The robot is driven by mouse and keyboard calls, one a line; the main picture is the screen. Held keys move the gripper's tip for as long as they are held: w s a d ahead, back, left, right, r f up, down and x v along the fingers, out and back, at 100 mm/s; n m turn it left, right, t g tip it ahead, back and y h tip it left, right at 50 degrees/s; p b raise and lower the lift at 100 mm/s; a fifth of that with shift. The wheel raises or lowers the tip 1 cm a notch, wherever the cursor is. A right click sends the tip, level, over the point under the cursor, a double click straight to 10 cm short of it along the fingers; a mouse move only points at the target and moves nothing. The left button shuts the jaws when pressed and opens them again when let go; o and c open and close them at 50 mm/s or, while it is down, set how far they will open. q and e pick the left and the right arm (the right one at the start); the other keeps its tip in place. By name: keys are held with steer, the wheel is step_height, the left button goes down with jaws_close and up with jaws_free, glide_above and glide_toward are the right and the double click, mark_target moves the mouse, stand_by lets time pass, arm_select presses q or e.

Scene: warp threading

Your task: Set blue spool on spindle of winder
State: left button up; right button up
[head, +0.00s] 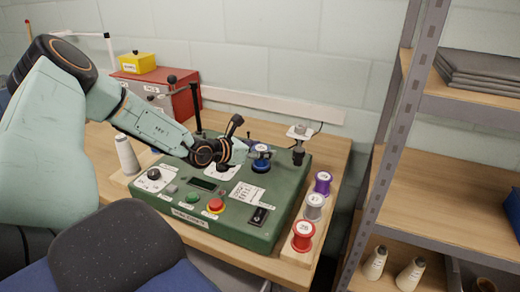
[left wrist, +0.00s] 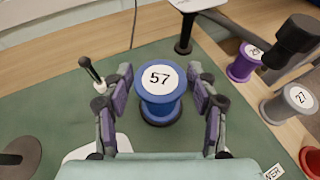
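The blue spool (head: 261,165), labelled 57, stands upright on the top of the green winder (head: 215,237). It also shows in the left wrist view (left wrist: 158,103). The spindle is hidden, so I cannot see how the spool is seated on it. My left gripper (head: 247,152) is just left of the spool in the head view. In the left wrist view, its two fingers (left wrist: 160,90) are apart, one on each side of the spool, with visible gaps. My right gripper is not in view.
Purple (head: 323,183), grey (head: 314,206) and red (head: 303,236) spools stand on a wooden strip right of the winder. A post with a dark arm (head: 298,150) rises behind the blue spool. A white cone (head: 127,156) stands left; a shelf (head: 445,185) is at right.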

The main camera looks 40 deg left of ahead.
arm_select(q)
steer(key=shift+o, duration=1.1)
